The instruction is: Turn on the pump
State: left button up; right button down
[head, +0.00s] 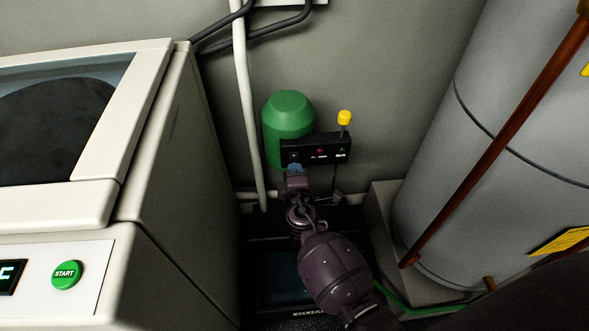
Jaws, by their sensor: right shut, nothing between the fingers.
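The pump shows in the head view as a green rounded tank (288,116) with a black control box (317,149) in front of it. The box has small red and green marks on its face, and a yellow knob (344,117) stands up on a short stem at its right end. My right gripper (294,168) is shut and empty, just below the left end of the box. Whether its tip touches the box, I cannot tell. My arm hides the lower part of the pump. My left gripper is out of view.
A white washer-like machine (170,150) with a green START button (66,274) stands close on the left. A big grey tank (500,140) with a copper pipe (500,140) fills the right. A white pipe (243,100) runs up the wall. The gap between is narrow.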

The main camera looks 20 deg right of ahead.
jog(key=shift+w+d, duration=0.1)
jog(key=shift+w, duration=0.15)
jog(key=shift+w, duration=0.15)
dwell(0.4)
jog(key=shift+f, duration=0.1)
